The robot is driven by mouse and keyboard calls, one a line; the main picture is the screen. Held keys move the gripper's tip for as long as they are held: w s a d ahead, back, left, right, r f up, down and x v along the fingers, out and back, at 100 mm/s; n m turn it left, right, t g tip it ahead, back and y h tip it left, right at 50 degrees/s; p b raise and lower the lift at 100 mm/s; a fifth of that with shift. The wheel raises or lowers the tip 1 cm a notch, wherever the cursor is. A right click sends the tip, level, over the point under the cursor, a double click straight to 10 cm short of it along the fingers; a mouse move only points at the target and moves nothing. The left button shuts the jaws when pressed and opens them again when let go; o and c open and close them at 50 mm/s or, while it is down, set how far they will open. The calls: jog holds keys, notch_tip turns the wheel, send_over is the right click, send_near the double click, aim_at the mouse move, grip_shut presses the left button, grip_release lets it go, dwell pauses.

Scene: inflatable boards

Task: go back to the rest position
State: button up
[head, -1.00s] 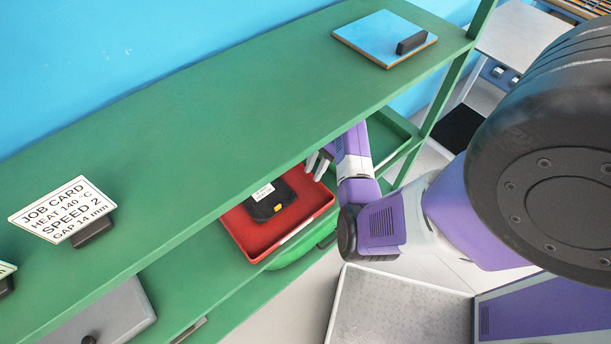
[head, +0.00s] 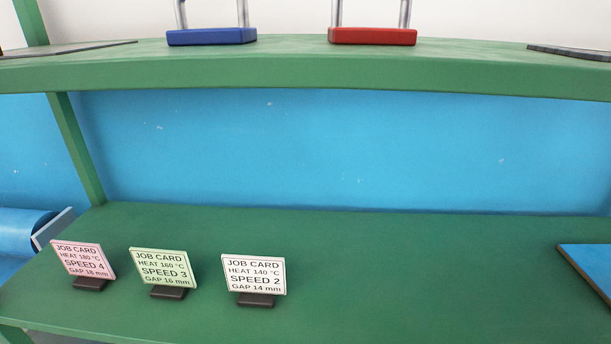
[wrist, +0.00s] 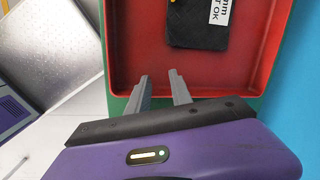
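My gripper (wrist: 160,88) shows in the wrist view only, with its two grey fingers apart and nothing between them. The fingertips are at the near edge of a red tray (wrist: 120,50). A black piece with a white label (wrist: 195,22) lies in the tray, beyond the fingers and apart from them. The label is cut off by the frame edge. My arm and gripper are outside the head view.
In the head view, three job cards, pink (head: 82,260), green (head: 163,267) and white (head: 254,273), stand on a green shelf (head: 420,270). A blue board (head: 592,268) lies at right. Blue (head: 212,36) and red (head: 372,36) blocks with metal posts stand on the upper shelf.

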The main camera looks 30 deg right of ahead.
jog(key=n+h, duration=0.1)
jog(key=s+a+f+n, duration=0.1)
jog(key=shift+a+n+h, duration=0.3)
jog(key=shift+h, duration=0.1)
jog(key=shift+s+a+f+n+t+h, duration=0.1)
jog(key=shift+s+a+n+t+h, duration=0.2)
jog(key=shift+n, duration=0.3)
jog(key=shift+s+a+n+t+h, duration=0.1)
jog(key=shift+a+n+t+h, duration=0.1)
jog(key=shift+a+n+h, duration=0.3)
jog(key=a+r+n+t, duration=0.1)
jog(key=n, duration=0.1)
jog(key=a+r+n+t+h, duration=0.1)
jog(key=a, duration=0.1)
jog(key=a+r+n+t, duration=0.1)
jog(key=a+n, duration=0.1)
jog(key=shift+s+a+r+n+h, duration=0.15)
jog(key=shift+s+a+n+h, duration=0.05)
jog(key=shift+a+n+h, duration=0.1)
jog(key=s+a+r+n+t+y, duration=0.2)
jog(key=a+r+n+t, duration=0.2)
jog(key=a+r, duration=0.6)
jog(key=s+a+r+n+t+y, duration=0.2)
jog(key=a+r+n+t, duration=0.3)
jog(key=a+r, duration=0.6)
notch_tip(320, 180, up, 4)
jog(key=shift+s+r+n, duration=0.1)
jog(key=shift+s+n, duration=0.35)
jog(key=shift+n, duration=0.55)
